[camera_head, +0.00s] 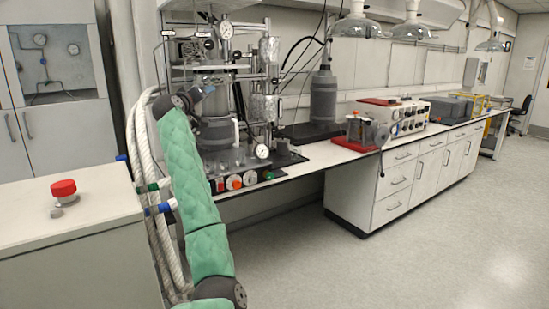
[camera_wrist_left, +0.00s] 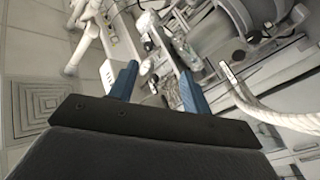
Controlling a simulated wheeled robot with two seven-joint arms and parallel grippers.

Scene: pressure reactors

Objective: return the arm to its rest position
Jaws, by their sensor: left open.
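My left arm, in a green quilted sleeve (camera_head: 190,180), rises from the bottom of the head view and bends at a dark joint near its top. My left gripper (camera_head: 205,88) is small there, raised in front of the glass and metal reactor rig (camera_head: 215,135), and I cannot tell its distance from the rig. In the left wrist view the two blue fingers of this gripper (camera_wrist_left: 158,86) stand apart with nothing held between them. Bench equipment shows beyond the fingertips. My right gripper is in neither view.
White hoses (camera_head: 150,160) hang close beside my left arm. A cabinet with a red button (camera_head: 63,188) stands at the left. A red-based device (camera_head: 360,132) and control boxes (camera_head: 400,112) stand on the long bench. The floor (camera_head: 400,250) at the right is clear.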

